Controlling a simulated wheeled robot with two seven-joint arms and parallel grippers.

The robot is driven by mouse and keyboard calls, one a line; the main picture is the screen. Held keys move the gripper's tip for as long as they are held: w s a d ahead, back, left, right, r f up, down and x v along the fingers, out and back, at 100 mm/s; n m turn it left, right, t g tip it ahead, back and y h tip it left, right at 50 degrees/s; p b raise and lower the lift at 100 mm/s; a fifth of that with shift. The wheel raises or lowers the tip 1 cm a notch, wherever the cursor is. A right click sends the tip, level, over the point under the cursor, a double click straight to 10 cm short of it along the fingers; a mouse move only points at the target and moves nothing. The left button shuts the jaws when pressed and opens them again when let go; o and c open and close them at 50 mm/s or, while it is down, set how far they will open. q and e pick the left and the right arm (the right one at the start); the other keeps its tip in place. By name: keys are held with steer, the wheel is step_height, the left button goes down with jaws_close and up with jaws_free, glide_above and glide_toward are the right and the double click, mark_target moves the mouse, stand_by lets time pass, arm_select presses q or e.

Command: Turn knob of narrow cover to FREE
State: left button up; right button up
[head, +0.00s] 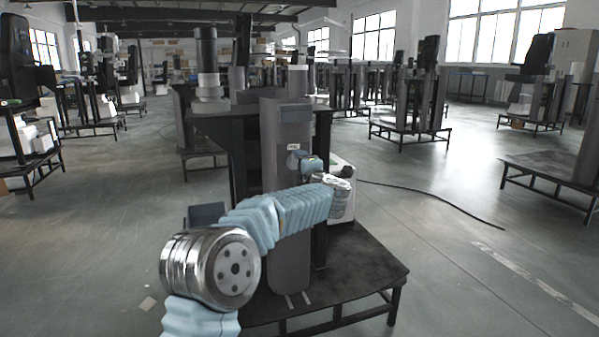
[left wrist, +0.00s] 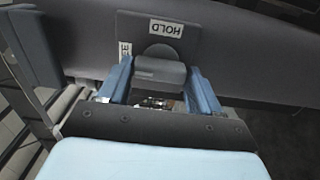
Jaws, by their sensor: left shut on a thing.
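The narrow cover (head: 285,215) is a tall grey panel on the lift column in the middle of the head view. Its dark plate (left wrist: 205,38) carries the grey knob (left wrist: 158,72), with the bar lying across the wrist picture. A HOLD label (left wrist: 167,27) sits above the knob, upside down in the wrist view. A second label (left wrist: 125,50), sideways, is partly hidden by a finger; only its last letters show. My left gripper (left wrist: 158,82) has its blue fingers on both ends of the knob bar. In the head view my left gripper (head: 312,164) is at the plate.
A dark platform (head: 350,270) carries the column. A dark table (head: 215,115) with cylinders stands behind it. A grey projecting part (left wrist: 32,45) is left of the gripper in the wrist view. Open floor (head: 460,250) lies to the right, with a black cable (head: 440,197).

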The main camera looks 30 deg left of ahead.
stand_by(0.3)
arm_select(q)
steer(key=o, duration=1.1)
steer(key=shift+c, duration=0.2)
steer(key=v, duration=1.3)
steer(key=shift+s+d+b, duration=0.25)
steer(key=shift+d+b, duration=0.1)
